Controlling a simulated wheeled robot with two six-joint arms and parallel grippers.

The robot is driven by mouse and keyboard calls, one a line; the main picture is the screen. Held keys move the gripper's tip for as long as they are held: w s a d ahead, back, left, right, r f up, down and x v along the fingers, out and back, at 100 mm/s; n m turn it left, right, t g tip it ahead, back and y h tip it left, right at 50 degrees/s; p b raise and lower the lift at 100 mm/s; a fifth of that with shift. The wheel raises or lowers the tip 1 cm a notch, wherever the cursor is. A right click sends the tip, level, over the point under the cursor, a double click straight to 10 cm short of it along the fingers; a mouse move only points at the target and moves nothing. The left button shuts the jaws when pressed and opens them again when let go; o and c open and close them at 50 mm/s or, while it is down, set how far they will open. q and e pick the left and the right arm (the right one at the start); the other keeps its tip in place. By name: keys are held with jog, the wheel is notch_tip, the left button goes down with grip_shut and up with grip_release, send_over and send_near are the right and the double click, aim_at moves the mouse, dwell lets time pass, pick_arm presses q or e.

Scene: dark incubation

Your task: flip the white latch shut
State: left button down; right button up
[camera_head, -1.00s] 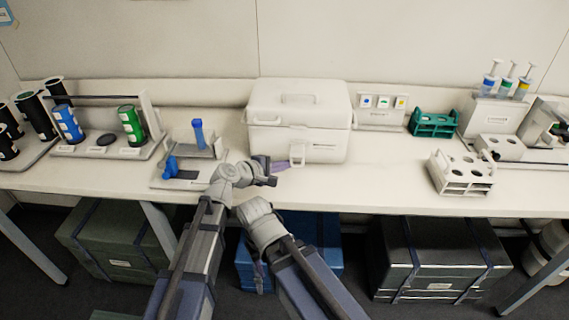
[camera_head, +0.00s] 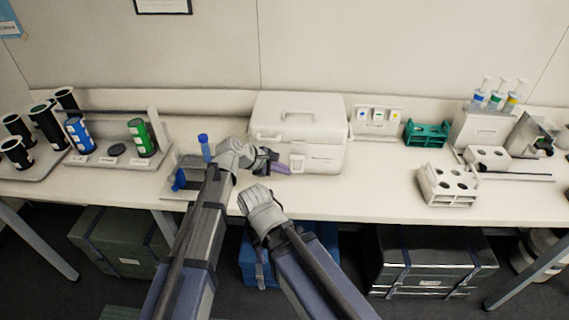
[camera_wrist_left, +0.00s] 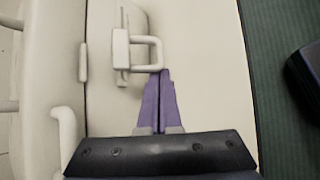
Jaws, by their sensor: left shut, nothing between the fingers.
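The white latch (camera_head: 297,162) is on the front of the white lidded box (camera_head: 325,160), left of the middle. In the left wrist view the latch (camera_wrist_left: 122,50) is a small plate with a square loop that sticks out from the box front. My left gripper (camera_head: 287,169) is in front of the box, at the latch. Its purple fingers (camera_wrist_left: 161,73) are shut together and empty. Their tips are right at the loop's lower edge; I cannot tell whether they touch it. My right arm shows in the head view, but its gripper does not.
A tray with a blue tube (camera_head: 204,147) stands left of the box. A white card stand (camera_head: 376,122), a green rack (camera_head: 426,134) and a white rack (camera_head: 447,186) are to the right. The bench in front of the box is clear.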

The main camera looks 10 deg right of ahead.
pick_arm(q)
jog(key=r+g+p, duration=0.1)
jog(key=w+r+n+g+y+p, duration=0.1)
jog(key=p, duration=0.1)
jog(key=w+r+g+p, duration=0.1)
jog(key=r+g+p, duration=0.1)
jog(key=shift+d+n+y, duration=0.35)
jog(key=shift+n+y, duration=0.05)
jog(key=shift+r, duration=0.1)
jog(key=shift+r+p, duration=0.75)
jog(key=shift+p, duration=0.25)
jog(key=shift+f, duration=0.1)
notch_tip(320, 180, down, 4)
jog(key=a+b, duration=0.3)
jog(key=b, duration=0.1)
jog(key=w+a+r+p, duration=0.3)
jog(key=a+r+p, duration=0.1)
jog(key=r+p, duration=0.4)
jog(key=shift+w+a+r, duration=0.25)
jog(key=shift+a, duration=0.15)
